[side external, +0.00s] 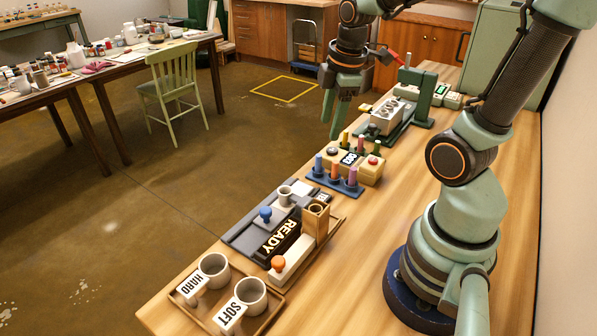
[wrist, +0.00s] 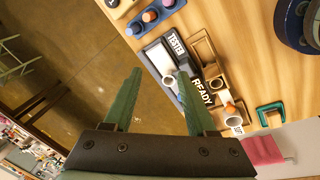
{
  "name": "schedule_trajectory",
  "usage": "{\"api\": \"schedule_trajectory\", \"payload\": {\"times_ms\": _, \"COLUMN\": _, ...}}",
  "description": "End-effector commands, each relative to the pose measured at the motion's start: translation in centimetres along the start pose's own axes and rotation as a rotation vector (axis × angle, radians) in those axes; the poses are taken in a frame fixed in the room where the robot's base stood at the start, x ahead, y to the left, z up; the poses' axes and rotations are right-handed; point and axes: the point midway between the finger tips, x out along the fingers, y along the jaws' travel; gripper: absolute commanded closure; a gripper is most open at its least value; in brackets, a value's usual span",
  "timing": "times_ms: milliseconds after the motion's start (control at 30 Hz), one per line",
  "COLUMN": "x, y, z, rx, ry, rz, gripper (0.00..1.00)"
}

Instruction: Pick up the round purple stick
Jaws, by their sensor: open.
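A round purple stick (side external: 352,177) stands upright at the right end of a small blue rack (side external: 340,188) in the side external view, beside an orange stick (side external: 334,171) and a blue stick (side external: 318,162). In the wrist view the purple stick (wrist: 167,3) is at the top edge, partly cut off. My gripper (side external: 337,132) is open and empty, above and behind the rack. Its two green fingers spread apart in the wrist view (wrist: 156,74), with floor and table edge between them.
A beige box with knobs and a display (side external: 360,163) stands right behind the rack. HARD and SOFT cups (side external: 250,294) sit on a tray at the near end.

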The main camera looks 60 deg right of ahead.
Motion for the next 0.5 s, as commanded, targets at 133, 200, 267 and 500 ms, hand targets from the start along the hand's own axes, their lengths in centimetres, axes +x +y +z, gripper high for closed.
{"api": "schedule_trajectory", "payload": {"times_ms": 133, "x": 1.9, "y": 1.0, "z": 3.0, "rx": -0.241, "ry": -0.033, "rz": -0.083, "gripper": 0.43}}
{"api": "schedule_trajectory", "payload": {"times_ms": 200, "x": 2.7, "y": 1.2, "z": 4.3, "rx": -0.352, "ry": -0.035, "rz": -0.120, "gripper": 0.43}}
{"api": "schedule_trajectory", "payload": {"times_ms": 267, "x": 3.3, "y": 1.4, "z": 5.2, "rx": -0.435, "ry": -0.032, "rz": -0.147, "gripper": 0.43}}
{"api": "schedule_trajectory", "payload": {"times_ms": 500, "x": 4.6, "y": 1.6, "z": 7.4, "rx": -0.631, "ry": -0.011, "rz": -0.208, "gripper": 0.43}}
